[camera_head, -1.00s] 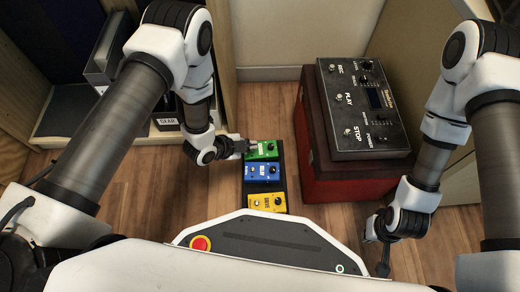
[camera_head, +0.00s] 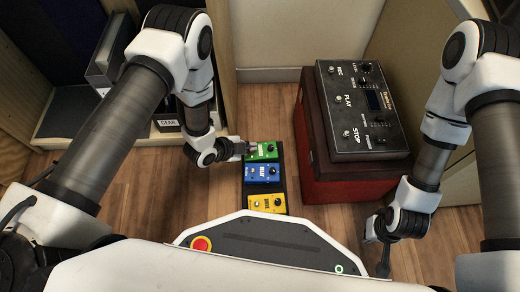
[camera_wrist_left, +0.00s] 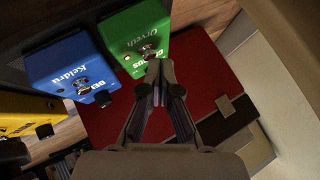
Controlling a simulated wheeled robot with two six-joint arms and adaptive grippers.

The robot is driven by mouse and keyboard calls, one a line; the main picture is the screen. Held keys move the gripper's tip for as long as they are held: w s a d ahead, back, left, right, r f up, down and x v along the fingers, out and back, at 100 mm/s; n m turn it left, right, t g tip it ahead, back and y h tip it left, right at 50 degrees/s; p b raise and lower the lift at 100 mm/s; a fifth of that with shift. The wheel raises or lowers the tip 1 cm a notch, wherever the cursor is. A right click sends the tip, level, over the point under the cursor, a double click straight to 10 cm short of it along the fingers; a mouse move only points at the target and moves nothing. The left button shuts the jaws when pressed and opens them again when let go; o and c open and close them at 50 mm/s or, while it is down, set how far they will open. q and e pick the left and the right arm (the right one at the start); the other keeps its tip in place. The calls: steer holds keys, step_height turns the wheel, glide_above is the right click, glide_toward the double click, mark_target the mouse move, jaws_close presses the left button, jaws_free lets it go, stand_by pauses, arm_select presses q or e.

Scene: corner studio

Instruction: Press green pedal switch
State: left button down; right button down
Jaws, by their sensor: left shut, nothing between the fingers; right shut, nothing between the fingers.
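The green pedal (camera_head: 264,151) is the farthest of three pedals in a row on a dark board (camera_head: 282,183) on the floor. My left gripper (camera_head: 252,147) is shut and empty, its tips over the left part of the green pedal in the head view. In the left wrist view the shut fingertips (camera_wrist_left: 157,66) are close to the metal foot switch (camera_wrist_left: 149,52) of the green pedal (camera_wrist_left: 128,30). I cannot tell whether they touch it. My right gripper (camera_head: 383,268) is shut and empty at the lower right, low near the floor, far from the pedals.
A blue pedal (camera_head: 262,173) and a yellow pedal (camera_head: 268,204) sit nearer to me on the same board. A red case (camera_head: 330,185) with a black control box (camera_head: 350,142) on top stands to the right. A shelf (camera_head: 110,136) is at the left.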

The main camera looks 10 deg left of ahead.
arm_select(q)
steer(key=shift+r, duration=0.1)
step_height(320, 180, up, 6)
steer(key=p, duration=0.5)
steer(key=shift+r+p, duration=0.1)
steer(key=shift+p, duration=0.2)
stand_by(1.2)
